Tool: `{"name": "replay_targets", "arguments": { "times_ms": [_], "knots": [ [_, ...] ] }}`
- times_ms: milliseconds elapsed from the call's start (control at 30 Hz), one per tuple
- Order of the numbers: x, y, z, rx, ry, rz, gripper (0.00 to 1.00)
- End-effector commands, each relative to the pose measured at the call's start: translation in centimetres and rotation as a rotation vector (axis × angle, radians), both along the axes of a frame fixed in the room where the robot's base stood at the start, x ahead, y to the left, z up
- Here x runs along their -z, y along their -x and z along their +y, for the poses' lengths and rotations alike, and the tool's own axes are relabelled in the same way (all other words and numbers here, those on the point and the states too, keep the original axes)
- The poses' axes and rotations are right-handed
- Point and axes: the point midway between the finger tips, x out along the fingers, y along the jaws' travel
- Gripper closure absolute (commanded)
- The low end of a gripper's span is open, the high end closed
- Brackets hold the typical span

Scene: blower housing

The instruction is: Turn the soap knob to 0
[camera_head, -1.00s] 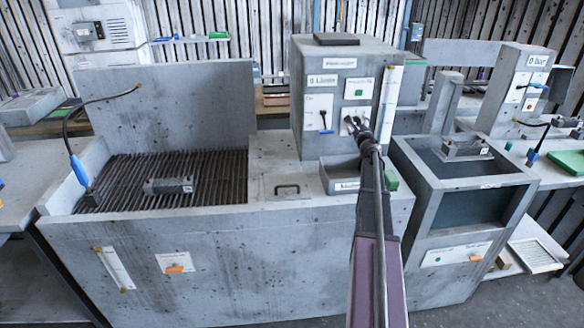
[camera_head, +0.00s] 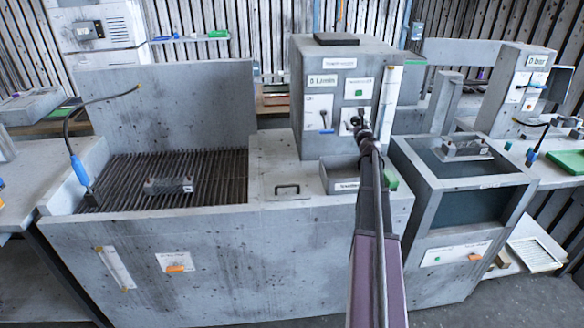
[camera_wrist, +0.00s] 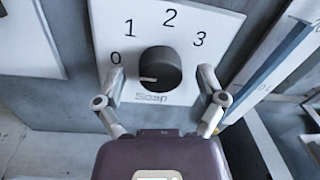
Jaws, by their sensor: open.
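The soap knob (camera_wrist: 160,68) is a dark round knob on a white plate (camera_wrist: 185,25) marked 0, 1, 2 and 3, with "Soap" below it. Its white pointer line points left, a little below the 0 mark (camera_wrist: 116,57). My gripper (camera_wrist: 161,75) is open, with one finger left of the knob and one right of it. Both fingers look apart from the knob, and the left fingertip is close to the 0. In the head view my gripper (camera_head: 360,124) is in front of the control housing (camera_head: 338,85) and hides the knob.
A small open tray (camera_head: 340,180) sits below the housing. In the wrist view a blue and white strip (camera_wrist: 275,65) stands close right of my right finger.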

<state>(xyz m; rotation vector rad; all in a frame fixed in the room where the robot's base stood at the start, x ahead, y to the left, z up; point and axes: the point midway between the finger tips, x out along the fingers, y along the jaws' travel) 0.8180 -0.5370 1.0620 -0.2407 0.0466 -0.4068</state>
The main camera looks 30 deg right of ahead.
Motion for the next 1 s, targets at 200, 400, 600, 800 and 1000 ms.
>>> {"name": "replay_targets", "arguments": {
  "times_ms": [200, 400, 600, 800, 1000],
  "knots": [
    [0.0, 2.0, 0.9, 0.001, -0.046, -0.017, 0.11],
    [0.0, 4.6, 2.1, 0.001, -0.045, -0.016, 0.11],
    [0.0, 7.2, 3.2, 0.001, -0.044, -0.016, 0.11],
    [0.0, 9.8, 4.3, 0.001, -0.044, -0.016, 0.11],
    [0.0, 12.3, 5.4, 0.001, -0.044, -0.016, 0.11]
  ]
}}
